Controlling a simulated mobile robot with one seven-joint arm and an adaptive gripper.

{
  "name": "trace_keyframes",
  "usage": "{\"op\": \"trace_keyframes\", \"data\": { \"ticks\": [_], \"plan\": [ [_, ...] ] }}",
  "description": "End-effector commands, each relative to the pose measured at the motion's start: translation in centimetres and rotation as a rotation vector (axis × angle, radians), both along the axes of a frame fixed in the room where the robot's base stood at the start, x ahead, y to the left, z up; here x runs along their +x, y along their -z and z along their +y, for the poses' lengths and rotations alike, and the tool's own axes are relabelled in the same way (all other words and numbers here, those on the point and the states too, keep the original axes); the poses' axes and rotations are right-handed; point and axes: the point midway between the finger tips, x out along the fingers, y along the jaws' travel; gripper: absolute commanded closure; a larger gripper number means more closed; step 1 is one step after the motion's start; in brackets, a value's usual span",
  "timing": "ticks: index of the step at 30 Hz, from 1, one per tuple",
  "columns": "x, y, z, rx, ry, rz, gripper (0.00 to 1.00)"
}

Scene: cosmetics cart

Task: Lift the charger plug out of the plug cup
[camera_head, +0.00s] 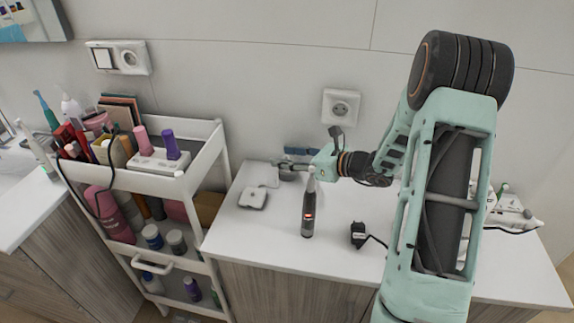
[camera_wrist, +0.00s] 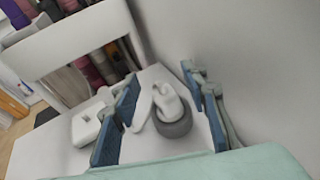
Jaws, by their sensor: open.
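In the wrist view a small round grey cup (camera_wrist: 174,127) stands on the white counter, with a white plug (camera_wrist: 167,99) sticking up from it. I take these to be the plug cup and charger plug. My gripper (camera_wrist: 161,92) is open, its blue-padded fingers on either side of the cup and plug, with nothing clearly held. In the head view my gripper (camera_head: 293,160) is low over the back of the counter, near the wall.
A white block (camera_head: 252,198) lies left of my gripper. A dark toothbrush (camera_head: 308,212) with a red light stands upright in front. A black adapter (camera_head: 358,235) with a cable lies to the right. A loaded white cart (camera_head: 205,160) stands left. A wall socket (camera_head: 341,107) is behind.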

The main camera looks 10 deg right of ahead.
Motion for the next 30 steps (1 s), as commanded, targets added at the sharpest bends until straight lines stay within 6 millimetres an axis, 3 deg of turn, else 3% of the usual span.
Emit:
{"op": "trace_keyframes", "data": {
  "ticks": [3,14,25,30],
  "plan": [
    [0.0,0.0,0.0,0.000,0.000,0.000,0.61],
    [0.0,0.0,0.0,0.000,0.000,0.000,1.00],
    [0.0,-0.1,-0.1,0.000,0.001,0.000,1.00],
    [0.1,-1.8,-0.2,-0.002,0.001,-0.006,1.00]
  ]
}}
